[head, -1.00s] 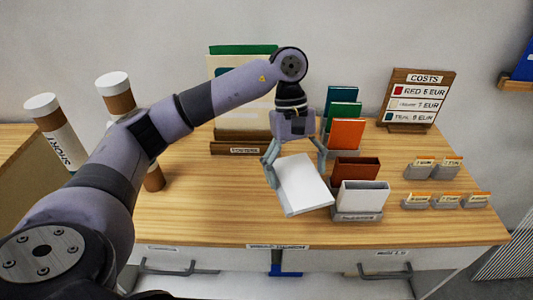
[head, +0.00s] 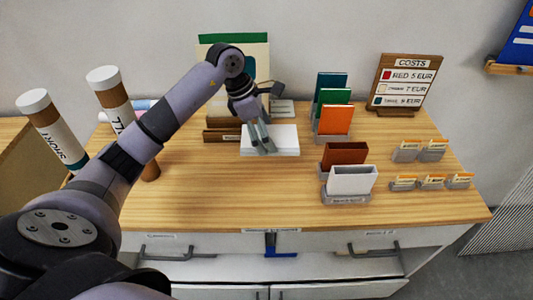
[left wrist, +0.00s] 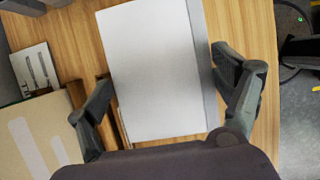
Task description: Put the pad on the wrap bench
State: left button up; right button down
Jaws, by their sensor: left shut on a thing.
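The pad (head: 284,137) is a white block of sheets, lying level in the head view over the back middle of the wooden bench top (head: 225,190). Whether it touches the wood or hangs just above it, I cannot tell. My left gripper (head: 264,147) is shut on the pad. In the left wrist view the pad (left wrist: 155,70) fills the space between the fingers (left wrist: 168,110), and a grey strip runs along its right edge. My right gripper is not in view.
Coloured booklets (head: 333,120), brown and white holders (head: 352,180), small card stands (head: 420,151) and a cost sign (head: 404,80) stand right. Tall tubes (head: 108,90) stand left. The front middle is clear.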

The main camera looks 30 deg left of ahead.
pick_arm(q)
send_over(271, 165)
jog(key=a, duration=0.1)
jog(key=f, duration=0.3)
jog(key=f+p, duration=0.1)
jog(key=f, duration=0.1)
jog(key=shift+s+f, duration=0.15)
jog(key=shift+s, duration=0.25)
notch_tip(271, 165, down, 4)
jog(key=shift+r+p, duration=0.1)
jog(key=shift+p, duration=0.35)
jog(key=shift+f, duration=0.35)
jog(key=o, duration=1.1)
